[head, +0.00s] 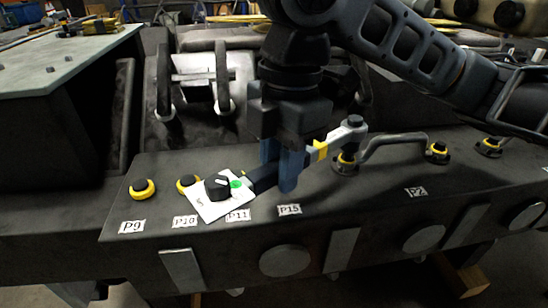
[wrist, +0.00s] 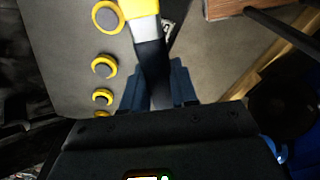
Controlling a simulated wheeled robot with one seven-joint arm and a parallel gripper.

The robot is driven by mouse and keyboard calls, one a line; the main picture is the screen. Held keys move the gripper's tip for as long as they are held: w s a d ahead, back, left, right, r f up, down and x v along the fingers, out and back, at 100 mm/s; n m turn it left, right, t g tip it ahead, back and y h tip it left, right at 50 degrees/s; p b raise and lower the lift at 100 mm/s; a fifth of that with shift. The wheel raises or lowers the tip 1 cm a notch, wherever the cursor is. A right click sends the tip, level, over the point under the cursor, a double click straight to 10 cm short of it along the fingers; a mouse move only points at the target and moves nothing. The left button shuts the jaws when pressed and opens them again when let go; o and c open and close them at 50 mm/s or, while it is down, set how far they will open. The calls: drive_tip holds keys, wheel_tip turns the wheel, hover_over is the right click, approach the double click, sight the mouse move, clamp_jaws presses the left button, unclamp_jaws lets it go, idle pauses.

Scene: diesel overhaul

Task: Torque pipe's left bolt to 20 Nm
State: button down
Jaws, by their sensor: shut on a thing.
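My gripper (head: 285,172) is shut on the dark handle of a torque wrench (head: 318,152), which has a yellow band and a grey head. The wrist view also shows my gripper (wrist: 157,92) around the handle, with the yellow and grey part of the wrench (wrist: 146,10) at the top. The wrench head (head: 350,131) is above the yellow-ringed left bolt (head: 346,163) of the grey pipe (head: 395,138). I cannot tell whether it touches the bolt. The pipe's right bolt (head: 438,151) is uncovered, near the label P2 (head: 416,191).
Yellow-ringed bolts (head: 142,188) stand left, above labels P9 (head: 131,226) and P10. Another bolt (head: 489,147) is at right. A pale-topped block (head: 60,62) is back left.

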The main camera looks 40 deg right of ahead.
drive_tip(key=shift+r, duration=0.15)
drive_tip(key=shift+f+b, duration=0.75)
drive_tip(key=shift+f, duration=0.45)
drive_tip(key=shift+r, duration=0.1)
drive_tip(key=shift+w, duration=0.25)
drive_tip(key=shift+w, duration=0.25)
drive_tip(key=shift+w+d, duration=0.1)
drive_tip(key=shift+w, duration=0.1)
drive_tip(key=shift+w+p, duration=0.15)
drive_tip(key=shift+p, duration=0.15)
drive_tip(key=shift+w, duration=0.15)
